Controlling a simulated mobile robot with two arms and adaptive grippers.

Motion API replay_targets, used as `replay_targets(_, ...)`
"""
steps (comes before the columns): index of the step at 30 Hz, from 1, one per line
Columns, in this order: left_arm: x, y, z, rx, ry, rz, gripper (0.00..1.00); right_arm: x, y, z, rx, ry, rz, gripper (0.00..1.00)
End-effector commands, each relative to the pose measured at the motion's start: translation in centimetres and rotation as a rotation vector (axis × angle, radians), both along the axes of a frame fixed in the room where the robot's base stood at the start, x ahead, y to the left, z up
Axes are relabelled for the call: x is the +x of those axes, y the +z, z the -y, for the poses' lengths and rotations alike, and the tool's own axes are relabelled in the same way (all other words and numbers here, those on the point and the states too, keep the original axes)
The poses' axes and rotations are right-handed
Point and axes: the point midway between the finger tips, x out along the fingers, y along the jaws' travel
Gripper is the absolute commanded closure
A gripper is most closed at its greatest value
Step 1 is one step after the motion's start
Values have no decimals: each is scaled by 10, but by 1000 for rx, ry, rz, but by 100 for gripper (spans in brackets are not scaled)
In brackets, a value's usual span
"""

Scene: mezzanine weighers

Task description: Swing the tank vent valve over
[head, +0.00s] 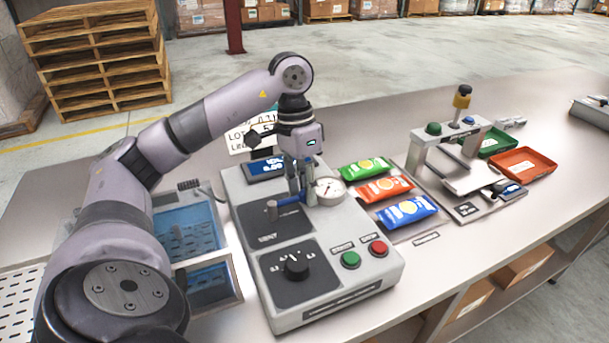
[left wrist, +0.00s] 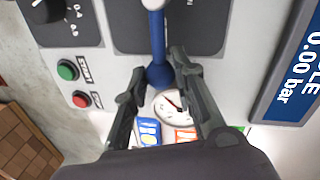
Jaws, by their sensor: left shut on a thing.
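The tank vent valve has a blue lever (head: 288,202) on the grey control box (head: 235,195), above the VENT label. The lever lies roughly across the box, from a grey post at its left towards the round gauge (head: 330,190). My left gripper (head: 301,196) reaches down from above and is shut on the lever's outer end. In the left wrist view the blue lever (left wrist: 157,45) runs down to its round blue end between the fingertips (left wrist: 160,82). The fingers partly hide the lever end in the head view. My right gripper is not in view.
Green (head: 350,260) and red (head: 378,248) buttons and a black knob (head: 296,266) sit on the box front. Colored pouches (head: 385,188) lie right of it, then a weighing stand (head: 470,180). The display (head: 266,168) reads 0.00.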

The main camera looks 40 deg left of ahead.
Motion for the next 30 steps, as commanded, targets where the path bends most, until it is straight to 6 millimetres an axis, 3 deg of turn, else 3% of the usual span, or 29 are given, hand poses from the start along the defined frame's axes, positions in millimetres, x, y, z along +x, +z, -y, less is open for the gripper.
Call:
replay_targets(10, 0, 0, 0, -1, -1, 0, 55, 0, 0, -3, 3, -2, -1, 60)
replay_targets(20, 0, 2, 0, -1, 0, 1, 55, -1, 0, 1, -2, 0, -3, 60)
replay_targets(30, 3, 45, -8, 2, 0, 5, 55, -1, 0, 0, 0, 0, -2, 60)
